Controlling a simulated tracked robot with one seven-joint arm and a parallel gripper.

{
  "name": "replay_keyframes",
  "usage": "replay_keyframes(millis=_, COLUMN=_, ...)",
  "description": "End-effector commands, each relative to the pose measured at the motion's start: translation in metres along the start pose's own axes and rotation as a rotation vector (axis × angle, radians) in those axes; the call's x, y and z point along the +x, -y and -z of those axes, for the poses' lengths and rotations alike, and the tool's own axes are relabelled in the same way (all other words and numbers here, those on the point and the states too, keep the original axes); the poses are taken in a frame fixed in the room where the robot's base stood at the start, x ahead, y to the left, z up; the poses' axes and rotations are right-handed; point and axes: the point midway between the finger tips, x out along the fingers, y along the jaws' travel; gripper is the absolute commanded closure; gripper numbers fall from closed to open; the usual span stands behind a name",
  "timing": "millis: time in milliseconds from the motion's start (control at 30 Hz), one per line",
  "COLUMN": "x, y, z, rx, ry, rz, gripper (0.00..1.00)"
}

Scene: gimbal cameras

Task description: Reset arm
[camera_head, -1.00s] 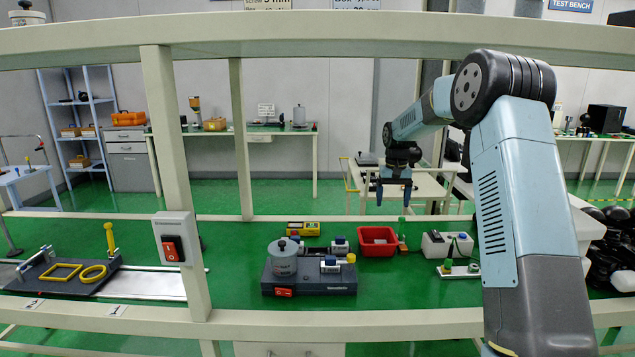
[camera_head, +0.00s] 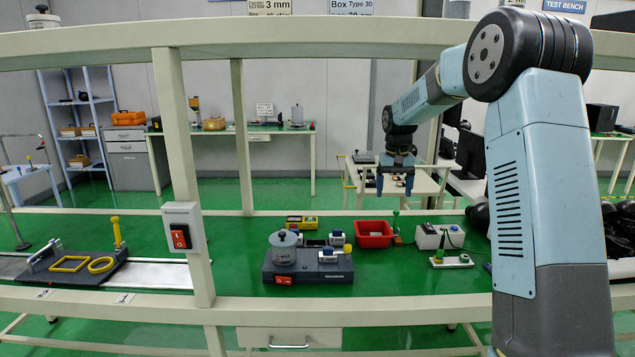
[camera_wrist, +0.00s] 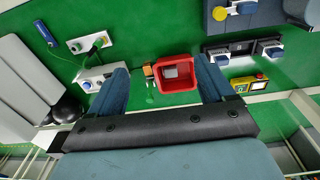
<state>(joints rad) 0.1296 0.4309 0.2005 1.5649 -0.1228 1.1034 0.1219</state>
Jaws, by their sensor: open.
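My gripper (camera_head: 395,184) hangs below the end of my arm in the head view, its two blue fingers pointing down and apart. It is above and behind the green bench top, near a red bin (camera_head: 374,235). In the wrist view the open gripper (camera_wrist: 160,88) has a finger at each side, with the red bin (camera_wrist: 176,74) showing between them, lower down. Nothing is held between the fingers. My arm is raised, with its elbow high at the right of the head view.
A beige frame rail (camera_head: 250,40) and posts stand in front of the bench.

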Motion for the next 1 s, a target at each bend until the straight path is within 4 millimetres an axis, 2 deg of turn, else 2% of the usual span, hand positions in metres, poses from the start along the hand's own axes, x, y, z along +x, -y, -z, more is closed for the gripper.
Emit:
replay_keyframes(millis=167, x=-0.036, y=0.002, z=-0.035, rx=-0.009, ry=-0.041, rz=-0.012, gripper=0.18)
replay_keyframes(millis=500, x=-0.098, y=0.001, z=-0.125, rx=-0.018, ry=-0.13, rz=-0.031, gripper=0.18)
replay_keyframes(millis=700, x=-0.123, y=-0.001, z=-0.182, rx=-0.019, ry=-0.184, rz=-0.034, gripper=0.18)
replay_keyframes(millis=1000, x=-0.141, y=-0.006, z=-0.269, rx=-0.018, ry=-0.264, rz=-0.029, gripper=0.18)
